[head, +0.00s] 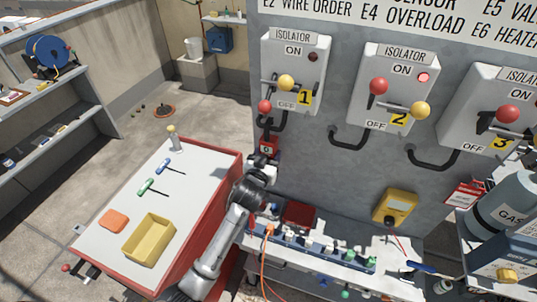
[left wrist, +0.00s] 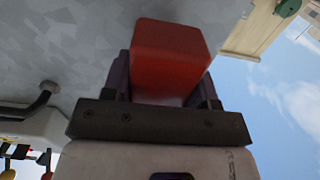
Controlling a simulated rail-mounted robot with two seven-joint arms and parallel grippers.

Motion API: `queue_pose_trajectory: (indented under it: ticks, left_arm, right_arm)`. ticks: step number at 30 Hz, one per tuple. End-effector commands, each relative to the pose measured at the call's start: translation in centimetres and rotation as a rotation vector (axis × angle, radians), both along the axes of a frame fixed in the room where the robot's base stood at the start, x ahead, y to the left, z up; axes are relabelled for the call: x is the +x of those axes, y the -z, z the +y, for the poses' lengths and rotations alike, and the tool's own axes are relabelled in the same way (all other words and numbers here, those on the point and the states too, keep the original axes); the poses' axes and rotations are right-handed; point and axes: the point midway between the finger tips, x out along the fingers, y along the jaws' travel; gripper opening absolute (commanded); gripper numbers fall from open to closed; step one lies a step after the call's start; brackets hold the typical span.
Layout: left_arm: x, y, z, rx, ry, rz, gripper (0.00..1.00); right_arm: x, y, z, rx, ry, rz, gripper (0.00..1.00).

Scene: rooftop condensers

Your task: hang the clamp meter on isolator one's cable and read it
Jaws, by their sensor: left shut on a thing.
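The clamp meter (head: 268,146) is a small red body with a pale display, just below isolator one (head: 291,72). My left gripper (head: 264,160) is shut on it; the left wrist view shows the red body (left wrist: 170,60) between the fingers. Isolator one's black cable (head: 271,124) bends out under its box, just above the meter. I cannot tell whether the meter's jaw is around the cable or only beside it. The display's figures are too small to read surely. My right gripper is not in view.
Isolators two (head: 393,85) and three (head: 490,105) stand to the right with their own cables. A red-edged table (head: 200,165) with a yellow tray (head: 149,238) is at the left.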

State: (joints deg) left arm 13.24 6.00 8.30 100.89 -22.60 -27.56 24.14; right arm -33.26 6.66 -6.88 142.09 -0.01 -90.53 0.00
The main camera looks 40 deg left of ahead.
Motion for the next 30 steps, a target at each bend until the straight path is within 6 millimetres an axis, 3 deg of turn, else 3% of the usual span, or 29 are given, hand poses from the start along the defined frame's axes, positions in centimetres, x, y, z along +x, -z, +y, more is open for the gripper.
queue_pose_trajectory:
  ticks: [2,3,12,22,30]
  left_arm:
    - [0.0,-0.1,0.0,0.0,0.0,-0.001,0.19]
    - [0.0,-0.1,0.0,0.0,0.0,-0.001,0.55]
    - [0.0,0.0,0.0,0.0,0.0,-0.001,0.83]
    - [-0.6,0.1,-0.2,0.0,0.001,0.001,0.83]
    - [-4.9,0.1,-1.8,-0.002,0.0,0.0,0.83]
  right_arm:
    - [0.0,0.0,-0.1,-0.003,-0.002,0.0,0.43]
    - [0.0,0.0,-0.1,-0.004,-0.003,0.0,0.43]
    - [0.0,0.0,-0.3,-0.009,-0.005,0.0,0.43]
    - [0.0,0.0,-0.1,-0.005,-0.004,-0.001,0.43]
    - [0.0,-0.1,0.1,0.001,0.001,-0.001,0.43]
